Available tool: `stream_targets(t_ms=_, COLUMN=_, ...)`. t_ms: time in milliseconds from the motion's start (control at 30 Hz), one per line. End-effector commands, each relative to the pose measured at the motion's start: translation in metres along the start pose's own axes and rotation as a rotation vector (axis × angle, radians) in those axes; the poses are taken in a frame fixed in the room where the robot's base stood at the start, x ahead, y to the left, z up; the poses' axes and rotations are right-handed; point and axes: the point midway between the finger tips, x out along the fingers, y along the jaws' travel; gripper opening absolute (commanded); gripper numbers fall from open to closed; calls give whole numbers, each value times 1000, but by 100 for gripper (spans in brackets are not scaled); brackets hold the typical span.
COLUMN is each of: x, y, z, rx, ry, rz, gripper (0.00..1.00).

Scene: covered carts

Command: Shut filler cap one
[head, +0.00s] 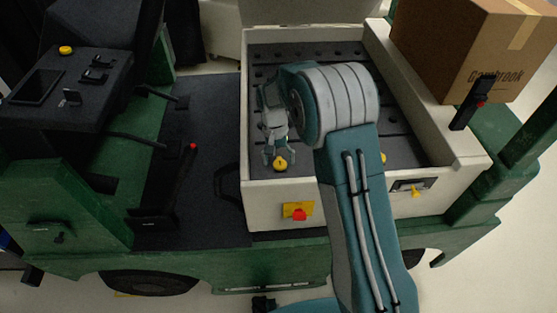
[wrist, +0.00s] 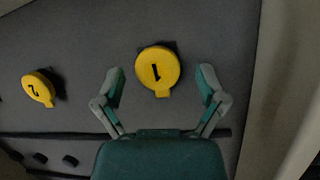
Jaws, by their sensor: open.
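Filler cap one is a round yellow cap with a black 1, and it shows in the wrist view (wrist: 158,70) between and a little beyond my open fingertips. Its small tab points toward my gripper, and a dark base shows behind it. In the head view cap one (head: 281,163) sits on the dark floor of the cart's open box, near the front wall. My gripper (wrist: 160,80) is open and empty, and in the head view it hangs just above cap one (head: 268,160). I cannot tell whether the cap is fully seated.
A yellow cap marked 2 (wrist: 38,88) lies to the left in the wrist view. The cream box wall (head: 275,205) surrounds the dark floor, with a red button (head: 299,214) on its front. A cardboard box (head: 465,45) stands at the right. The floor around cap one is clear.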

Motion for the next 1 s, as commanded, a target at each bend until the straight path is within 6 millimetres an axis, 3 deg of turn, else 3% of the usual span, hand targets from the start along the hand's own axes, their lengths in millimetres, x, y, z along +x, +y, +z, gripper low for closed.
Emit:
stream_targets(t_ms=167, x=-14, y=0, z=-1, rx=0, ry=4, rz=-2, gripper=90)
stream_targets(t_ms=633, x=-104, y=-2, z=-2, rx=0, ry=1, rz=0, gripper=90)
stream_targets(t_ms=800, x=-118, y=-2, z=-2, rx=0, ry=0, rz=1, gripper=90)
stream_targets(t_ms=1000, x=-119, y=-2, z=-1, rx=0, ry=-1, rz=2, gripper=90)
